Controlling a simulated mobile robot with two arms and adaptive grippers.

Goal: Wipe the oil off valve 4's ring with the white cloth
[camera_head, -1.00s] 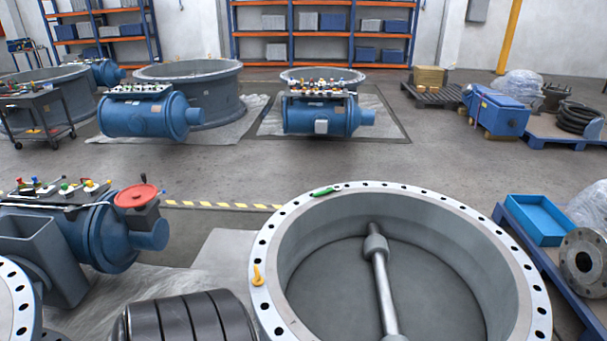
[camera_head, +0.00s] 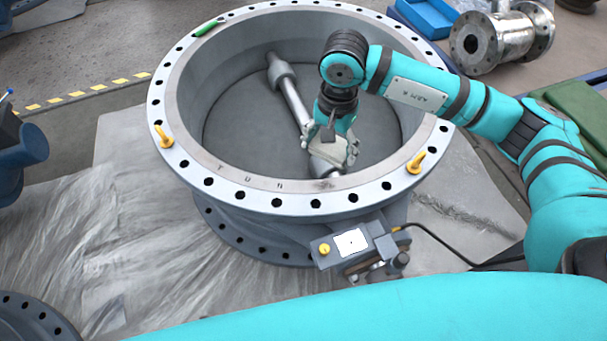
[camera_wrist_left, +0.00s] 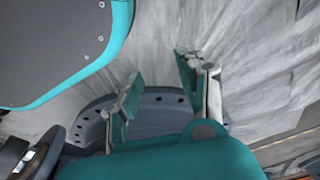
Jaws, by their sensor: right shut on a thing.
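The large grey valve ring (camera_head: 240,198) fills the middle of the head view, with a pale flange full of bolt holes. A dark smudge (camera_head: 325,184) marks the flange's near side. My right gripper (camera_head: 333,160) is pointed down over the near inner edge of the ring, just behind the smudge. It is shut on a crumpled pale cloth (camera_head: 322,146), partly hidden by the fingers. Whether the cloth touches the ring is unclear. My left gripper (camera_wrist_left: 158,78) is open and empty in the left wrist view, above pale sheeting. I cannot read a valve number.
Yellow eyebolts (camera_head: 163,137) stand on the flange left and right, and a green-handled tool (camera_head: 208,27) lies at its back left. A shaft (camera_head: 292,103) crosses the bore. A box with a yellow button (camera_head: 345,245) and cable sits at the ring's near side.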

